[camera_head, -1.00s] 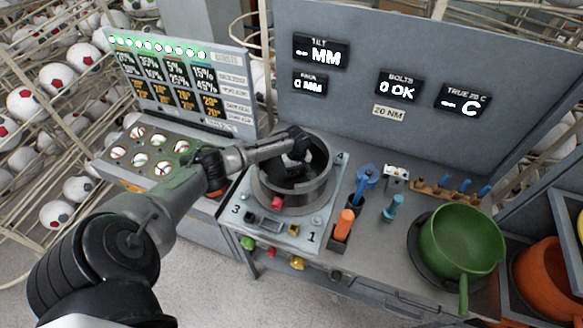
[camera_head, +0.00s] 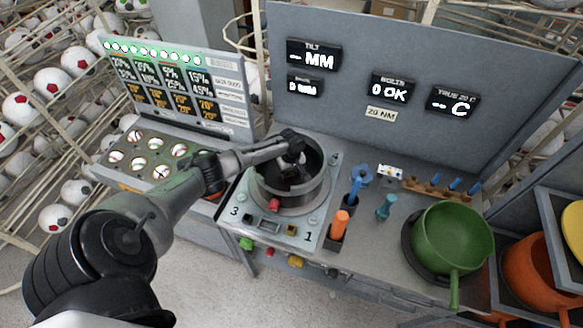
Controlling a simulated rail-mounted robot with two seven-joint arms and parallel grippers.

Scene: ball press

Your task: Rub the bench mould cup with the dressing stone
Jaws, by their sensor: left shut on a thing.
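The bench mould cup (camera_head: 322,183) is a round grey metal ring with a dark inside, set on a square plate with the numbers 3 and 1. My left arm reaches in from the left. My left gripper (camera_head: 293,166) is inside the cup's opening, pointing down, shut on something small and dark. I take that to be the dressing stone, but the gripper and the cup's shadow mostly hide it. I cannot tell whether it touches the cup's inner wall. My right gripper is not in view.
An orange-handled tool (camera_head: 339,223) stands in a holder just right of the cup, with blue and teal tools near it. A green pan (camera_head: 452,240) sits at the bench's right. A grey display panel (camera_head: 400,70) rises behind. A ball tray (camera_head: 140,155) lies left.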

